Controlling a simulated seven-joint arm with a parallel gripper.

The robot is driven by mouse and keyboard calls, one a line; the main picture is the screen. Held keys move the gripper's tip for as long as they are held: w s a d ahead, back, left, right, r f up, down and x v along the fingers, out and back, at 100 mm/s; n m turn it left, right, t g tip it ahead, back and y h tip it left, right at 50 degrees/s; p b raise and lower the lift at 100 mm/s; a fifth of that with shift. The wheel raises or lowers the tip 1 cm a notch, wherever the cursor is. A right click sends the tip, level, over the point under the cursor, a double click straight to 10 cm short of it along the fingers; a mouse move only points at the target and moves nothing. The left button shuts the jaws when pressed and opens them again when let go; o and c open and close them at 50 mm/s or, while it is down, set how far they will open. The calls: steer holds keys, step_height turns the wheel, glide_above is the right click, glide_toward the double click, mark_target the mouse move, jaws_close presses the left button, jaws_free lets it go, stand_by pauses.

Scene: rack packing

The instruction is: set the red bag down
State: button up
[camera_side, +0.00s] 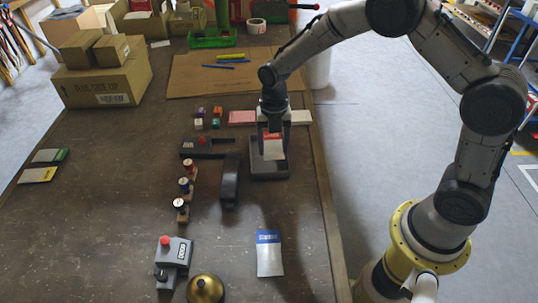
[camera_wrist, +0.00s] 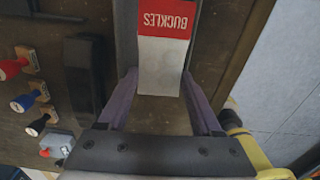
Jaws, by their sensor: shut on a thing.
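The red bag (camera_side: 273,148) has a red top and a pale lower part. My gripper's purple fingers (camera_wrist: 160,90) stand either side of the bag's lower end in that view. The gripper is shut on the bag. The holder's inside is partly hidden by the bag.
A blue-topped bag (camera_side: 269,256) lies near the front. A black stapler-like thing (camera_side: 230,181) and stamps (camera_side: 185,186) stand left of the holder. Red-pink (camera_side: 242,118) and white (camera_side: 300,117) flat things lie behind. The table's right edge (camera_side: 322,190) is close.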

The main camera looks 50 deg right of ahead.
mark_target(269, 164)
steer(key=shift+w+f, duration=0.65)
steer(key=shift+f, duration=0.15)
steer(key=shift+w+f, duration=0.1)
steer(key=shift+f, duration=1.55)
steer(key=shift+f, duration=0.15)
steer(key=o, duration=1.5)
